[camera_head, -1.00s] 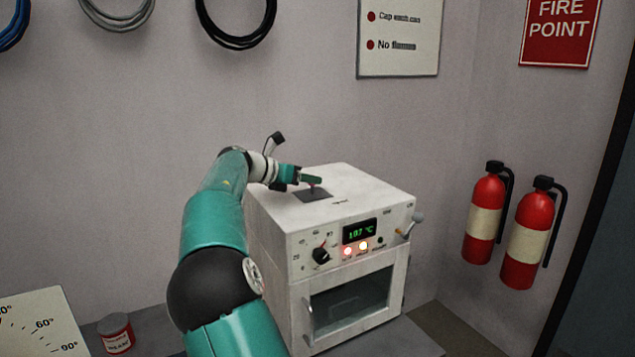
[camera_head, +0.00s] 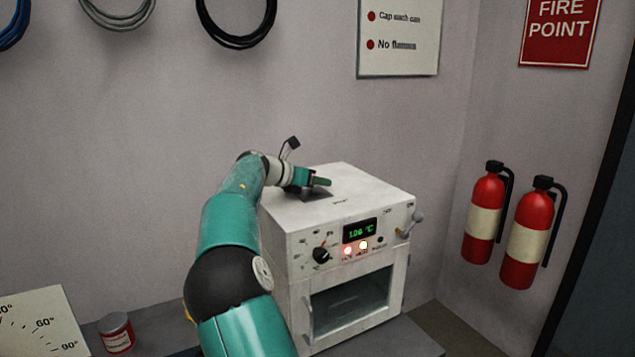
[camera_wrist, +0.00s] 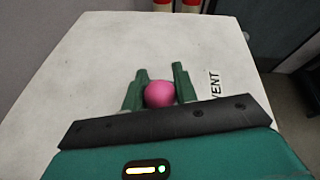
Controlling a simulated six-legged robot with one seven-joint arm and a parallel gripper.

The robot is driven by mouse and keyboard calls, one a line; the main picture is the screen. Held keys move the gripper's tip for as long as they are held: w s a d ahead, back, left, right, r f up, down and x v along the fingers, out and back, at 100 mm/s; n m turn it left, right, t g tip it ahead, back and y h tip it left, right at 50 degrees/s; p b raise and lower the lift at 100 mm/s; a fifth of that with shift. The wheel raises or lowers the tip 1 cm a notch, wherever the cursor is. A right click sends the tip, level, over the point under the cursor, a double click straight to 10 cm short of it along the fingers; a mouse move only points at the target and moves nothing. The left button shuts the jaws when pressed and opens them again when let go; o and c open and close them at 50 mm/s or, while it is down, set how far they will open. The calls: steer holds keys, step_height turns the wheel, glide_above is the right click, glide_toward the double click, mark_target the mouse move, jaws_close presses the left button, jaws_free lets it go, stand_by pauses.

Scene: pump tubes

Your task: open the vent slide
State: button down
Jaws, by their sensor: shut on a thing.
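The vent slide's pink knob (camera_wrist: 159,94) sits between the two green fingers of my gripper (camera_wrist: 161,71) in the wrist view, and the gripper is shut on it. In the head view my gripper (camera_head: 322,182) is low over the top of the white oven (camera_head: 370,196). A dark slide plate (camera_head: 318,195) shows just below the fingers, partly hidden by them. The knob is hidden there. The word VENT (camera_wrist: 213,86) is printed to the right of the fingers in the wrist view.
The oven front has a black dial (camera_head: 321,255), a green display (camera_head: 360,231) and a glass door (camera_head: 351,304). Two fire extinguishers (camera_head: 484,222) hang on the wall at right. A red can (camera_head: 116,334) stands at lower left. The oven top right of my gripper is clear.

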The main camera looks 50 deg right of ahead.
mark_target(347, 187)
steer(key=s+d, duration=0.1)
steer(key=d, duration=0.4)
steer(key=s+d, duration=0.1)
steer(key=d, duration=0.2)
steer(key=shift+s+d, duration=0.25)
steer(key=shift+s, duration=0.05)
steer(key=shift+s+d+r, duration=0.1)
steer(key=shift+s+d, duration=0.05)
steer(key=shift+d, duration=0.05)
steer(key=c, duration=1.4)
jaws_free()
steer(key=o, duration=0.3)
steer(key=shift+d, duration=0.25)
steer(key=v, duration=1.4)
steer(key=shift+a, duration=0.1)
steer(key=shift+a, duration=0.15)
